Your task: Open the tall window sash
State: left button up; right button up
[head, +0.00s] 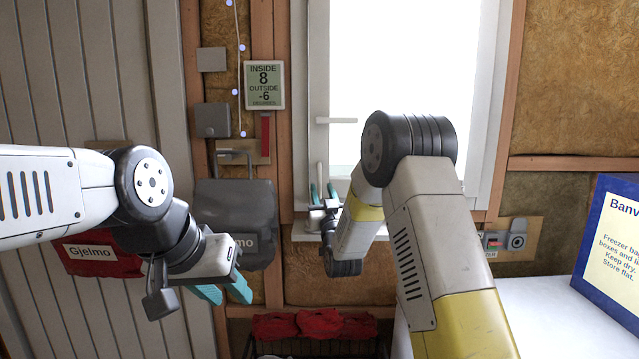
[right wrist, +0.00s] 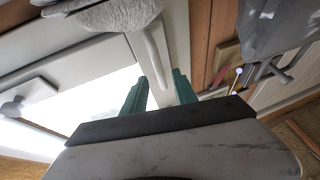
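The tall window sash (head: 319,70) is a white frame around bright glass in the head view, with a pale lever handle (head: 336,120) on its left side. It looks flush in its outer frame. My right gripper (head: 323,190) is at the sash's lower left corner, below the lever, its teal fingers pointing up. In the right wrist view the fingers (right wrist: 160,92) stand apart, with a white frame strip and the end of a curved pale bar (right wrist: 152,55) between them in the picture; contact cannot be told. My left gripper (head: 225,290) hangs low at the left, fingers apart and empty.
A white table (head: 545,312) with a blue-edged box (head: 612,240) stands at the right. Red cloths (head: 312,324) lie in a basket below.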

aim_at(320, 183)
jog(key=x, duration=0.5)
jog(key=shift+f, duration=0.1)
jog(key=shift+c, duration=0.2)
grip_shut()
dwell(1.1)
